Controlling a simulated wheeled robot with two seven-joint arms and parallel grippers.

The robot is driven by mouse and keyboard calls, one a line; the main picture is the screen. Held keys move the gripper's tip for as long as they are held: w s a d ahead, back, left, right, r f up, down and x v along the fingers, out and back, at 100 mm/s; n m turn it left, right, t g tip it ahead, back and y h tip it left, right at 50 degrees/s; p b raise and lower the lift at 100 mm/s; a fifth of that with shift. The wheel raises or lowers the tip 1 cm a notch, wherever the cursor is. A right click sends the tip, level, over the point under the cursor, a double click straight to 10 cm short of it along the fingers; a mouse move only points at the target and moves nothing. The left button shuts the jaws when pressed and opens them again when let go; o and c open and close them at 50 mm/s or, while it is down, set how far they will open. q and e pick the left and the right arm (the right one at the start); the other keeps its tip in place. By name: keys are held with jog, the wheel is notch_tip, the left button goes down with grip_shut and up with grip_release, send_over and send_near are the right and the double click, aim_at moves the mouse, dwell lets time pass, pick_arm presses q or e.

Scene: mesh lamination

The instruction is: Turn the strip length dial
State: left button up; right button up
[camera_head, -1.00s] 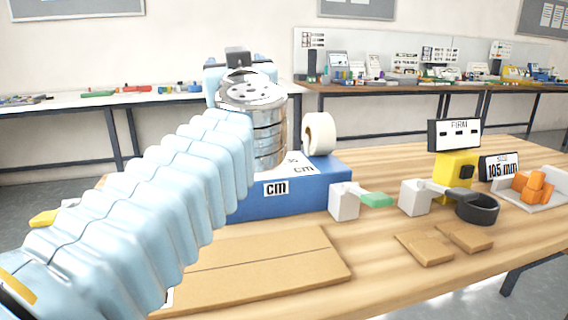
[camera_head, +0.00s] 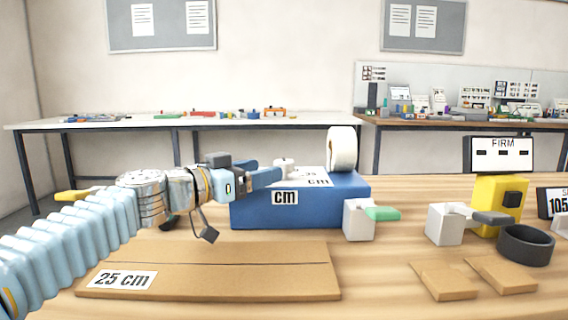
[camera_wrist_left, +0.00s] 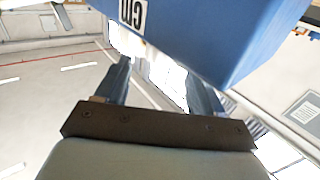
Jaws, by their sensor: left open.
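The blue box (camera_head: 300,206) with "cm" labels stands on the wooden table and fills the top of the left wrist view (camera_wrist_left: 215,35). A small white knob (camera_head: 284,165), which looks like the strip length dial, sits on its top left. My left gripper (camera_head: 266,171) is open, its fingers pointing right at the box's upper left edge, just short of the knob. In the wrist view the two fingers of my left gripper (camera_wrist_left: 158,78) are apart with nothing between them. The knob is not visible there. My right gripper is out of view.
A white tape roll (camera_head: 342,149) stands on the box's right end. A grey block with a green tab (camera_head: 382,214) is at its right front. A cardboard sheet (camera_head: 215,272) marked "25 cm" lies in front. A yellow device (camera_head: 500,203) stands farther right.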

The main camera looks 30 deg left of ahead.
aim_at(284, 160)
pick_arm(q)
jog(key=p+x, duration=0.1)
jog(key=x, duration=0.6)
jog(key=shift+c, duration=0.3)
jog(key=c, duration=0.9)
jog(key=y+b, duration=0.1)
jog(key=n+b, duration=0.1)
jog(key=shift+f+t+y+b, duration=0.3)
jog(key=shift+y+b, duration=0.1)
jog(key=shift+r+n+y, duration=0.15)
jog(key=shift+n+y, duration=0.35)
jog(key=shift+y, duration=0.1)
jog(key=shift+r+n+y, duration=0.15)
jog(key=shift+n+y, duration=0.25)
jog(key=shift+y, duration=0.2)
jog(key=shift+n+y+p, duration=0.3)
jog(key=shift+y+p, duration=0.05)
jog(key=shift+y, duration=0.15)
